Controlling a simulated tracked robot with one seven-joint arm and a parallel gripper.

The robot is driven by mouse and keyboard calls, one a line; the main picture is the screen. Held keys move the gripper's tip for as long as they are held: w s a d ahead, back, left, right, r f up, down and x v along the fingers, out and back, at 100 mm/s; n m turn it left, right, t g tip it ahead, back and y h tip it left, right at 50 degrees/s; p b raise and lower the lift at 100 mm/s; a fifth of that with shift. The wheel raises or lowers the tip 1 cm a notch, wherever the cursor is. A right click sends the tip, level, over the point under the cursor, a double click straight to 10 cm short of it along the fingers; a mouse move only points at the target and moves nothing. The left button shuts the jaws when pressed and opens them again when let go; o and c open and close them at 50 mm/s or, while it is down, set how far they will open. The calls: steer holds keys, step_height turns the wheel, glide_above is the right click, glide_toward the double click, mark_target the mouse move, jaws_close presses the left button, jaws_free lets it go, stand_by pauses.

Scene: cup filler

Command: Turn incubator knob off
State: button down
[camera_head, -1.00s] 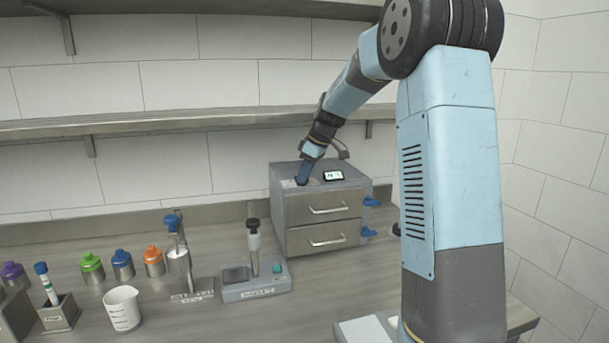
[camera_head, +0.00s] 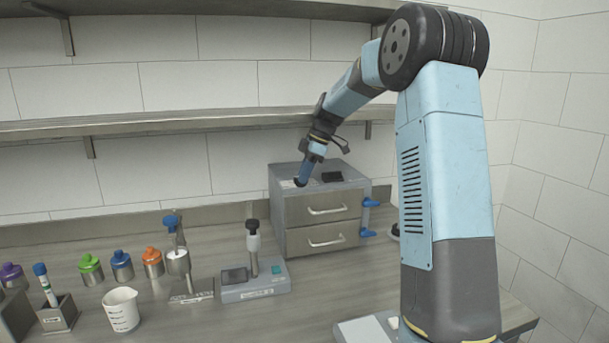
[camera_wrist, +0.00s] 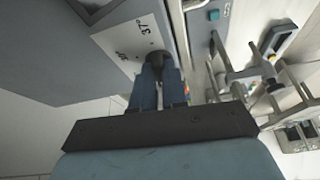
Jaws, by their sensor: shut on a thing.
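The incubator (camera_head: 345,203) is a grey box with two drawers, standing on the bench against the back wall. Its black knob (camera_wrist: 158,62) sits by a white label (camera_wrist: 130,45) marked with temperatures, one reading 37°. My gripper (camera_head: 301,182) reaches down from above onto the front left of the incubator's top. In the wrist view my gripper's blue fingers (camera_wrist: 158,85) are closed around the knob. The small display (camera_head: 332,177) on the incubator's top is dark. The fingers hide most of the knob in the head view.
Left of the incubator stand a device with a black-topped post (camera_head: 253,250), a dispenser stand (camera_head: 178,262), a white beaker (camera_head: 122,309) and several coloured bottles (camera_head: 122,265). Blue handles (camera_head: 370,203) project from the incubator's right side. A shelf (camera_head: 200,122) runs above.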

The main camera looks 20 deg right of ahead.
steer(key=shift+d, duration=0.15)
steer(key=c, duration=1.2)
jaws_free()
steer(key=shift+o, duration=0.2)
steer(key=v, duration=0.3)
steer(key=shift+d, duration=0.3)
steer(key=d, duration=0.3)
steer(key=s+d, duration=0.1)
steer(key=d, duration=0.7)
steer(key=shift+s+f, duration=0.1)
steer(key=shift+s, duration=0.05)
steer(key=shift+o, duration=0.4)
